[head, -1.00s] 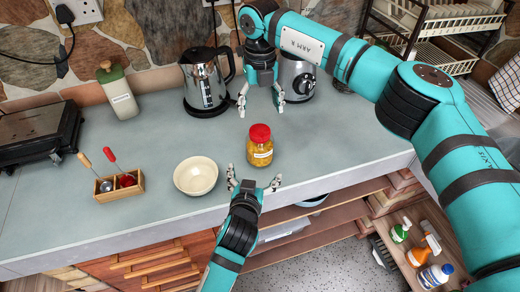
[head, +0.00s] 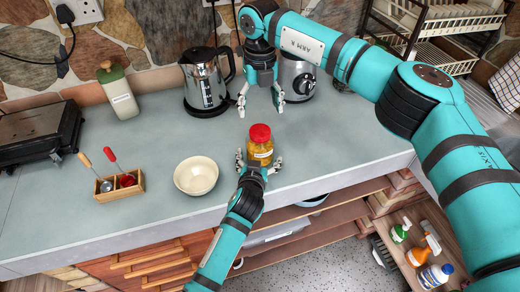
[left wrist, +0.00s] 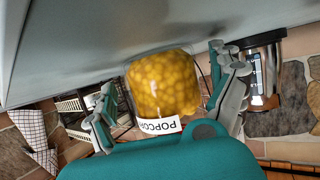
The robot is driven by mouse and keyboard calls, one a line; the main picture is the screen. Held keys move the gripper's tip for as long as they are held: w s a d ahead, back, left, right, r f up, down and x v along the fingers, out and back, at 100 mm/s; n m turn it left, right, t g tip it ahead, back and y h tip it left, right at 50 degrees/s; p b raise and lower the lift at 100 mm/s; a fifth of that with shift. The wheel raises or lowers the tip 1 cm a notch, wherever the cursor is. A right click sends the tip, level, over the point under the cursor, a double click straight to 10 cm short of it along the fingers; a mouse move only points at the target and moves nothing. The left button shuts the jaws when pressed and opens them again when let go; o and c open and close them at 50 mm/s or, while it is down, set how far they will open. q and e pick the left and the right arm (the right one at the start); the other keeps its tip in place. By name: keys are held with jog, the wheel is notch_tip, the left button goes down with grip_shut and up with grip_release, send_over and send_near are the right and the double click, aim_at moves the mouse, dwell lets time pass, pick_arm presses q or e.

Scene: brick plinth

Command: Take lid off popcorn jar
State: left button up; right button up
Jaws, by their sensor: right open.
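The popcorn jar (head: 260,153) stands upright on the grey counter, with its red lid (head: 260,133) on top. In the left wrist view the jar (left wrist: 163,85) shows yellow kernels and a white POPCORN label. My left gripper (head: 258,162) is open with its fingers on either side of the jar's lower part; I cannot tell whether they touch it. The wrist view shows the fingers (left wrist: 165,105) apart around the jar. My right gripper (head: 260,107) is open, pointing down above the counter just behind the jar, and empty.
A cream bowl (head: 196,176) stands left of the jar, near the counter edge. A wooden box with two utensils (head: 119,186) is further left. A kettle (head: 206,82) and a silver appliance (head: 297,77) stand behind. The counter right of the jar is clear.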

aim_at(260, 131)
pick_arm(q)
jog(key=c, duration=1.8)
pick_arm(e)
jog(key=m, duration=0.5)
jog(key=shift+m, duration=0.4)
jog(key=m, duration=1.6)
jog(key=shift+f+m, duration=0.4)
jog(key=shift+f, duration=0.1)
notch_tip(260, 131, down, 7)
